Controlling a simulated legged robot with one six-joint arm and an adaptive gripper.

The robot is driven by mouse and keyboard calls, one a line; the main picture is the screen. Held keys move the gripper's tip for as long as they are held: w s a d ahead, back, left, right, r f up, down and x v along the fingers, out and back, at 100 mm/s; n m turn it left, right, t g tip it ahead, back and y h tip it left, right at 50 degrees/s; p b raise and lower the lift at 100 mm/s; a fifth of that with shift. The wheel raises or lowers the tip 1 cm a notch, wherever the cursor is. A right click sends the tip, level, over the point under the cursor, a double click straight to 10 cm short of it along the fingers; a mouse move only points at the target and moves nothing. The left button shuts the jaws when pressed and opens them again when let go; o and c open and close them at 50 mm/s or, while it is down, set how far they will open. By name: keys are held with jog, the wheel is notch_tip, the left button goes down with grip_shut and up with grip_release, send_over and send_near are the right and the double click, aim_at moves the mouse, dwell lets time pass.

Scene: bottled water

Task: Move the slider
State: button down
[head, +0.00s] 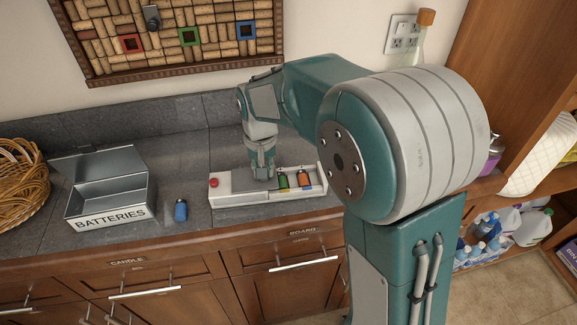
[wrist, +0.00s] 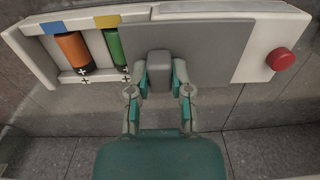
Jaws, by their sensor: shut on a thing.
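A white box with a grey sliding cover, the slider (wrist: 210,50), lies on the grey counter. The slider's raised grey knob (wrist: 159,70) is between my gripper's fingers in the wrist view. My gripper (wrist: 159,88) is shut on this knob; it also shows in the head view (head: 262,172), reaching down onto the white box (head: 240,196). The slider covers the middle of the box. An orange battery (wrist: 72,50) and a green battery (wrist: 114,46) show in the uncovered part. A red button (wrist: 281,59) is at the other end.
An open metal box marked BATTERIES (head: 108,216) stands at the left on the counter. A loose blue battery (head: 181,210) stands between it and the white box. A wicker basket (head: 20,180) is at the far left. A corkboard (head: 170,40) hangs on the wall behind.

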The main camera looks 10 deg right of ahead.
jog(key=shift+a, duration=0.85)
jog(key=c, duration=0.5)
grip_release()
notch_tip(320, 180, up, 12)
jog(key=shift+w+f, duration=0.1)
